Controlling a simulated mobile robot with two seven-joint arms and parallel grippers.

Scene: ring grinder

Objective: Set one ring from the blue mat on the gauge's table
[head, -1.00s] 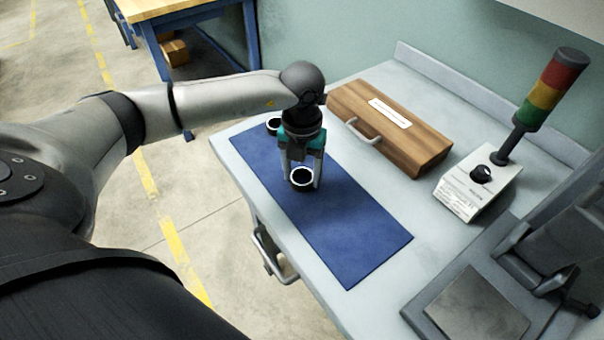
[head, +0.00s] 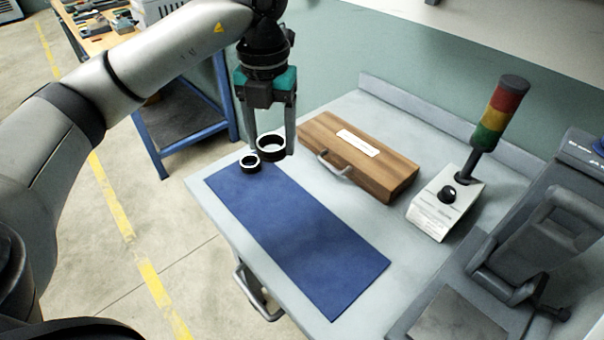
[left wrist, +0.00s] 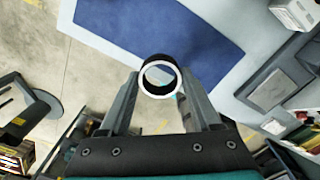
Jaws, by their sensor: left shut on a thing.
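My left gripper (head: 271,148) is shut on a dark ring with a white rim (head: 270,155), held in the air above the far left end of the blue mat (head: 310,238). In the left wrist view the held ring (left wrist: 160,95) sits between the two fingertips (left wrist: 160,82), its hole facing the camera. A second dark ring (head: 250,168) with a pale rim lies at the mat's far left corner. A dark device, seemingly the gauge (head: 540,245), stands at the right; a flat grey plate (head: 455,318) lies at its front, cut by the frame's lower edge. My right gripper is not seen.
A wooden case (head: 375,165) with a handle lies behind the mat. A white control box (head: 440,215) with a knob and a red, yellow and green signal light (head: 498,115) stands between case and device. Most of the mat is bare.

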